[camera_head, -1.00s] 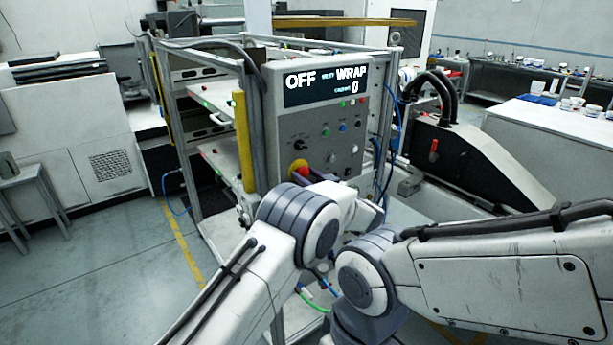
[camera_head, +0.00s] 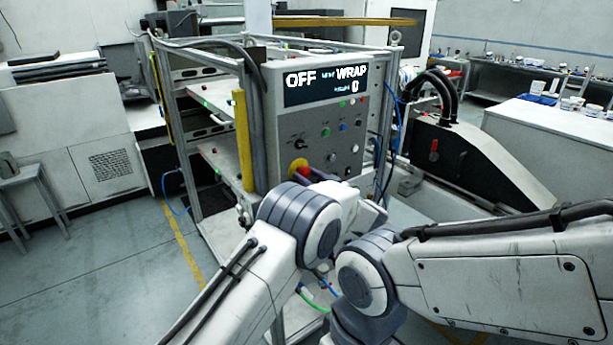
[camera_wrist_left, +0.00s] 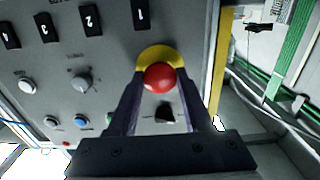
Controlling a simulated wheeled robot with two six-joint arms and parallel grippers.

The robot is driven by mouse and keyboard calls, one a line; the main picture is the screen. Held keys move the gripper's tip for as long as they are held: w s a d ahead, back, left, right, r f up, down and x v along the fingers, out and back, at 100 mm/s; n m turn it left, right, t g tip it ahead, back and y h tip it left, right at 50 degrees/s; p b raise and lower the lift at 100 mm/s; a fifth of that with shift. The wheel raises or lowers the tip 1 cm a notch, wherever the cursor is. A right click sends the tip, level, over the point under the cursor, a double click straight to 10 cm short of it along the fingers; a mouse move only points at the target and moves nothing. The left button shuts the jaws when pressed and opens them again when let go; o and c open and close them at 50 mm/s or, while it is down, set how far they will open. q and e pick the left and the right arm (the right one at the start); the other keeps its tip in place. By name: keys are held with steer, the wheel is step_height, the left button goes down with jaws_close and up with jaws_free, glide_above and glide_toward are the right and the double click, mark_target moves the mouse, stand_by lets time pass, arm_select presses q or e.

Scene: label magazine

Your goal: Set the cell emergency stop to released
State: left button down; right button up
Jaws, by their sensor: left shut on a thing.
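The cell emergency stop is a red mushroom button (camera_wrist_left: 160,77) on a yellow round base (camera_wrist_left: 159,52), in the left wrist view. In the head view the red button (camera_head: 303,171) and yellow base (camera_head: 296,164) show low on the grey control panel (camera_head: 335,122), partly hidden by my gripper. My left gripper (camera_head: 311,174) is shut on the red button, one dark finger on each side of it, as the left wrist view (camera_wrist_left: 159,84) shows. The panel's display (camera_head: 326,83) reads OFF and WRAP. My right gripper is not in view; only my right arm shows.
A black selector knob (camera_wrist_left: 165,112) sits close to the button, between the fingers in the wrist view. Other knobs and small coloured buttons share the panel. A yellow post (camera_head: 243,140) stands left of it. A black machine (camera_head: 455,160) is at right.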

arm_select(q)
steer(key=shift+s+d, duration=0.4)
steer(key=shift+s, duration=0.1)
steer(key=shift+c, duration=1.5)
jaws_free()
steer(key=shift+s, duration=0.15)
